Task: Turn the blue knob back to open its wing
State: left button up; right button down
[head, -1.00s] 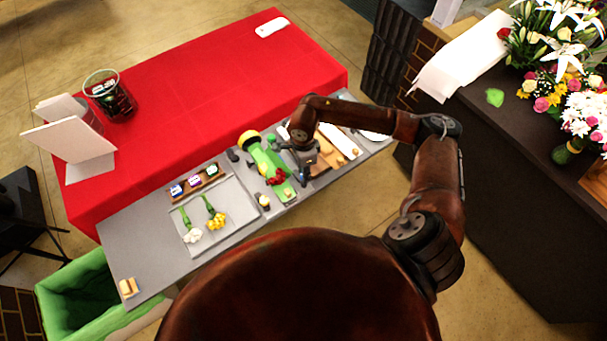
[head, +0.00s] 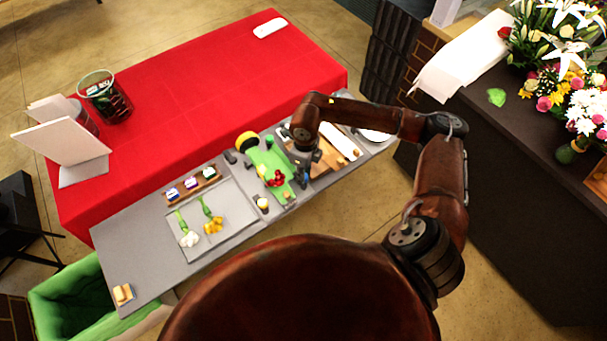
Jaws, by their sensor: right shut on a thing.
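A small blue part (head: 303,183), which seems to be the blue knob, shows just under my right gripper (head: 301,170) in the head view. My right gripper points down beside the right edge of a green board (head: 262,159) and is shut on this small part. The fingers hide most of it, so I cannot tell how far it is turned. Red pieces (head: 275,179) lie on the green board, left of the gripper. The wing cannot be made out clearly at this size. My left gripper is out of view.
A yellow round item (head: 246,140) sits at the board's far end. A wooden board (head: 328,157) lies right of the gripper. A tray (head: 235,219) with white and yellow flowers is to the left. The red table (head: 200,100) behind is mostly clear.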

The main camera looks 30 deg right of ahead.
jog(key=shift+w+m, duration=0.1)
jog(key=shift+m, duration=0.2)
jog(key=c, duration=1.7)
grip_release()
jog(key=shift+o, duration=0.2)
notch_tip(320, 180, up, 12)
jog(key=shift+d, duration=0.25)
